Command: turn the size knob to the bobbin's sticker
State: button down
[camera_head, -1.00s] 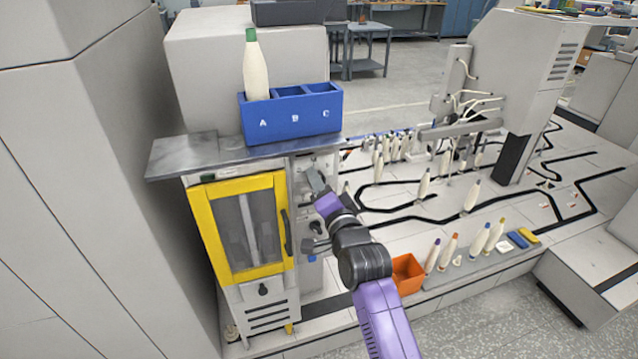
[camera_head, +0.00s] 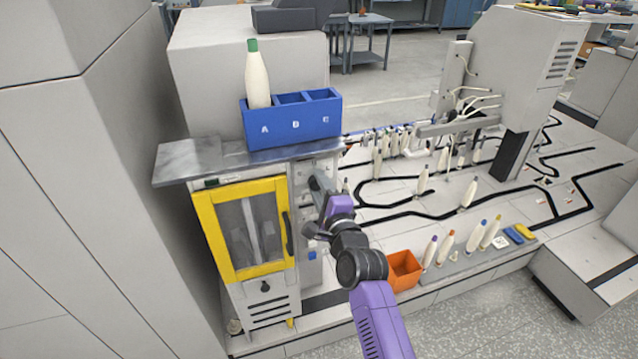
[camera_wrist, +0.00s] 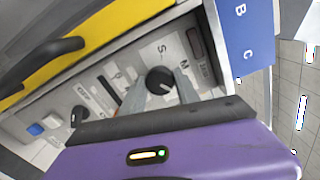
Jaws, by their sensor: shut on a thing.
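A white bobbin (camera_head: 257,76) with a green top stands upright in compartment A of the blue tray (camera_head: 262,133). No sticker can be read on it from here. The round black size knob (camera_wrist: 159,78) sits on the grey panel in the wrist view, with the letters S and M printed around it. A pale mark shows on the knob, but where it points is hard to tell. My gripper (camera_wrist: 161,88) has a grey finger on each side of the knob and is shut on it. In the head view my gripper (camera_head: 318,186) hides the knob.
A yellow-framed door (camera_head: 207,235) with a dark handle stands left of the panel. Another black knob (camera_wrist: 78,115) and a blue button (camera_wrist: 35,129) are lower on the panel. An orange bin (camera_head: 404,270) and several bobbins stand to the right.

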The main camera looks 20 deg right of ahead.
jog(key=shift+d+f, duration=0.1)
dwell(0.3)
jog(key=c, duration=0.9)
grip_release()
jog(key=shift+s, duration=0.5)
jog(key=s+p, duration=0.1)
jog(key=s, duration=0.6)
jog(key=shift+w, duration=0.1)
